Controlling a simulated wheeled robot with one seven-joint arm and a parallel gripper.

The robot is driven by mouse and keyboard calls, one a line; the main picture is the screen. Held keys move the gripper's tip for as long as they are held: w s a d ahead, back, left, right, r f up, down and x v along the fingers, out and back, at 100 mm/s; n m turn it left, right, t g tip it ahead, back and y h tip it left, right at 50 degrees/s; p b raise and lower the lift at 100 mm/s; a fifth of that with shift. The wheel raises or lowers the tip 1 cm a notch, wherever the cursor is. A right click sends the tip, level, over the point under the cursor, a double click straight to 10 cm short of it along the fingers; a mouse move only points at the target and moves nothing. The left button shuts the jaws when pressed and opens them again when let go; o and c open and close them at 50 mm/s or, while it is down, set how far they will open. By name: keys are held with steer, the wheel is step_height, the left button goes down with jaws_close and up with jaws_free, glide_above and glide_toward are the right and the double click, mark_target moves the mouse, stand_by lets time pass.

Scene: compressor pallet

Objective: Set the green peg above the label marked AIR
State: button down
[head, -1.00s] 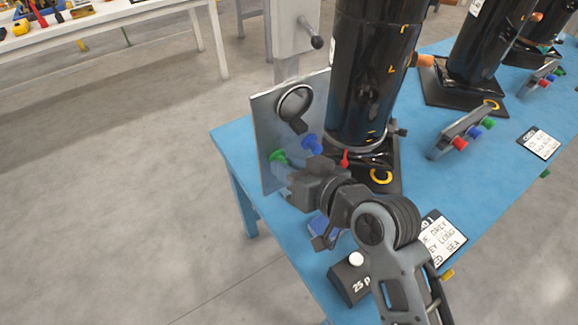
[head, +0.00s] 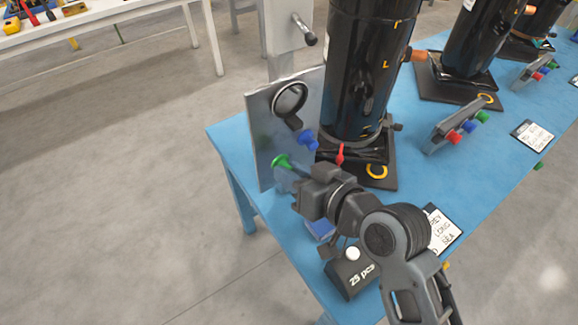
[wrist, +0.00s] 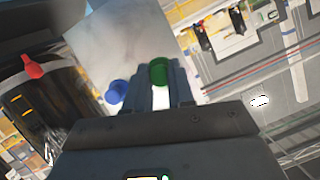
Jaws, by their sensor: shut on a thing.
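The green peg (head: 282,161) is at the tip of my gripper (head: 291,170), in front of the lower part of an upright grey panel (head: 262,120). In the wrist view the green peg (wrist: 158,71) sits between the two fingers of my gripper (wrist: 162,85), which are shut on it. A blue peg (head: 306,140) is up and to the right of the green one in the head view; the blue peg also shows in the wrist view (wrist: 117,92). A red peg (head: 340,154) is further right, by the black cylinder's foot. I cannot make out the AIR label.
A black cylinder (head: 365,70) stands right of the panel on the blue table (head: 412,165). A round gauge-like ring (head: 290,99) is on the panel. A black "25 pcs" box (head: 350,275) and a text card (head: 442,228) lie near my arm. Grey pegged blocks (head: 455,130) stand further right.

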steer(key=shift+s+d, duration=0.5)
steer(key=shift+s, duration=0.25)
steer(key=shift+s+d, duration=0.45)
steer(key=shift+s, duration=0.25)
